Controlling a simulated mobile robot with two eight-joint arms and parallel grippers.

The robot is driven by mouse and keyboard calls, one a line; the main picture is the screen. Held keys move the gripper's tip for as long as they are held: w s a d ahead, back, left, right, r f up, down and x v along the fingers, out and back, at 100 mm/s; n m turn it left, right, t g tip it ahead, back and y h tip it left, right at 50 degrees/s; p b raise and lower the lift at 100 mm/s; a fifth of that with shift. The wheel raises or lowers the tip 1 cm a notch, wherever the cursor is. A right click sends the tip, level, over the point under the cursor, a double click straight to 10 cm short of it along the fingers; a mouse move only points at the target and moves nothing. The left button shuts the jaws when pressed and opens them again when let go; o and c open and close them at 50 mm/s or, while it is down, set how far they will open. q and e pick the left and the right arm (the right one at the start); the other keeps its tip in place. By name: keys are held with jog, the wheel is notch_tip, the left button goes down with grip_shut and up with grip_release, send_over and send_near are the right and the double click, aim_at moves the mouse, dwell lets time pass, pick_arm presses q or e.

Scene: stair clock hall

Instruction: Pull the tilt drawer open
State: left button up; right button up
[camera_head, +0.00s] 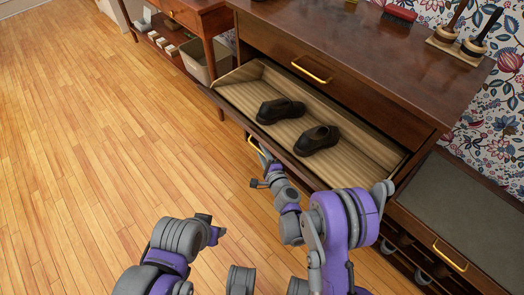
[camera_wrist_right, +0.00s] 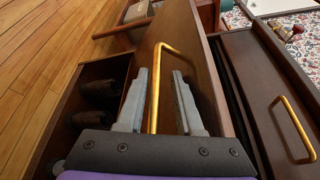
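The tilt drawer (camera_head: 348,166) of the dark wood cabinet is tipped out, its pale wood inside showing. Two black shoes (camera_head: 298,124) lie in it. Its brass handle (camera_head: 255,146) is on the outer front face, and it also shows in the right wrist view (camera_wrist_right: 154,88). My right gripper (camera_head: 264,172) is at this handle. In the right wrist view its two grey fingers (camera_wrist_right: 158,90) stand apart, one on each side of a bar of the handle. My left arm is low in the head view, away from the drawer, and its fingers cannot be made out clearly.
A closed drawer with a brass handle (camera_head: 312,70) sits above the tilt drawer. A low bench with a grey top (camera_head: 462,215) stands to the right. A side table (camera_head: 204,22) with a bin (camera_head: 204,62) below stands at the left. The wooden floor (camera_head: 90,150) is clear.

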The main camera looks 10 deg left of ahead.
pick_arm(q)
jog(key=shift+w+f+b, duration=0.1)
jog(key=shift+f+b, duration=0.6)
jog(key=shift+f, duration=0.05)
pick_arm(e)
jog(key=v, duration=1)
jog(key=shift+s+d, duration=0.3)
